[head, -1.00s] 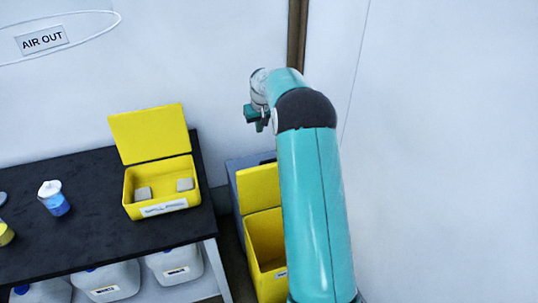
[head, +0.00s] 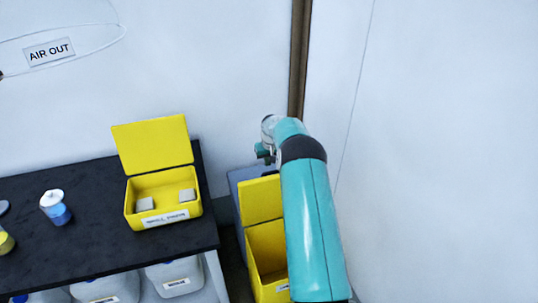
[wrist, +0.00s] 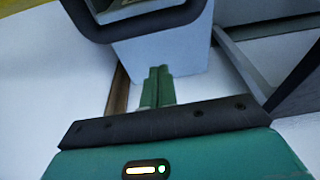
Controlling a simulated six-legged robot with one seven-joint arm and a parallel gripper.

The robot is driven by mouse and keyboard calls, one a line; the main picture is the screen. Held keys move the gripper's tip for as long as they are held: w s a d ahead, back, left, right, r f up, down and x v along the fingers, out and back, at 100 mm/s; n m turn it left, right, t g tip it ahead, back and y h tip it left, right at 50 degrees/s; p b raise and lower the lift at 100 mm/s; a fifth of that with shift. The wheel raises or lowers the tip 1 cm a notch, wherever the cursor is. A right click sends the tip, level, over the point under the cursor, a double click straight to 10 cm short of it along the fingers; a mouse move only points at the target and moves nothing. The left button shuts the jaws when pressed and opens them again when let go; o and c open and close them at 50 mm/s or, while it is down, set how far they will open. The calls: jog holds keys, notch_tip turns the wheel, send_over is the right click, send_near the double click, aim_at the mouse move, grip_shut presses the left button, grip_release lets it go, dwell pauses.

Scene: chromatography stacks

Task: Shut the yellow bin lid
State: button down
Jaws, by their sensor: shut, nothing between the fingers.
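A yellow bin (head: 268,248) stands on the floor right of the bench, its yellow lid (head: 260,199) raised at its back. The bin's right side is hidden behind my arm. A second yellow box (head: 150,190) with a label sits on the bench, its lid (head: 153,146) also standing open. My gripper (head: 263,153) is above and behind the floor bin's lid in the head view, apart from it in the picture. In the wrist view its green fingers (wrist: 157,85) are together with nothing between them.
A grey box (head: 236,177) stands behind the floor bin. In the wrist view a pale grey box (wrist: 160,50) with a dark rim lies beyond the fingers.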

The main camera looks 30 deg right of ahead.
jog(key=shift+s+a+r, duration=0.15)
jog(key=shift+s+a, duration=0.1)
jog(key=shift+s, duration=0.7)
jog(key=shift+s+a+r, duration=0.1)
jog(key=shift+s+a, duration=0.1)
jog(key=shift+s, duration=0.75)
jog(key=shift+s, duration=0.1)
